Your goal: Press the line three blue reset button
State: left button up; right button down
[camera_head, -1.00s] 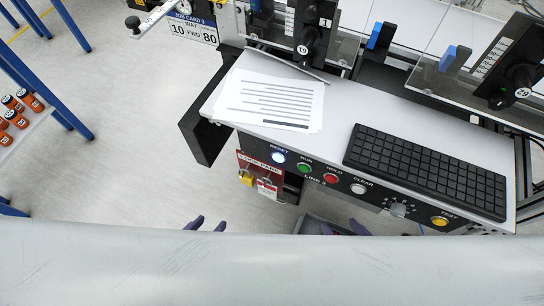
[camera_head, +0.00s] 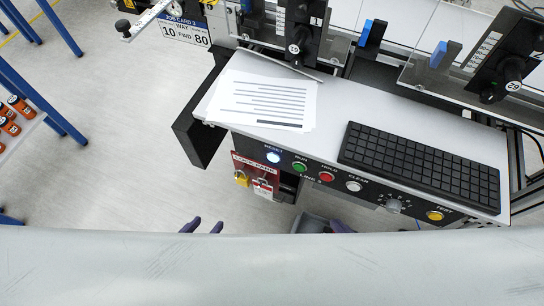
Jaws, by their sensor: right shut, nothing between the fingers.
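The reset button (camera_head: 273,157) glows blue-white at the left end of the console's black front panel (camera_head: 315,165), under the label RESET. The panel lettering reads LINE with a number that is hard to read. My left gripper (camera_head: 202,227) shows only as two purple fingertips, spread apart, low in the picture and left of and below the button. My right gripper (camera_head: 341,227) shows as a small purple tip right of and below the button, shut and empty. Neither touches the button. A large pale surface across the bottom hides the rest of both grippers.
Green (camera_head: 300,167), red (camera_head: 326,176), white (camera_head: 353,186) and yellow (camera_head: 434,215) buttons and a knob (camera_head: 394,206) sit right of reset. A red lock panel (camera_head: 258,165) with padlocks hangs below. Papers (camera_head: 265,98) and a keyboard (camera_head: 420,165) lie on the console.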

aim_at(272, 158)
jog(key=k, duration=1)
jog(key=u, duration=2.3)
jog(key=i, duration=0.9)
jog(key=z, duration=2.5)
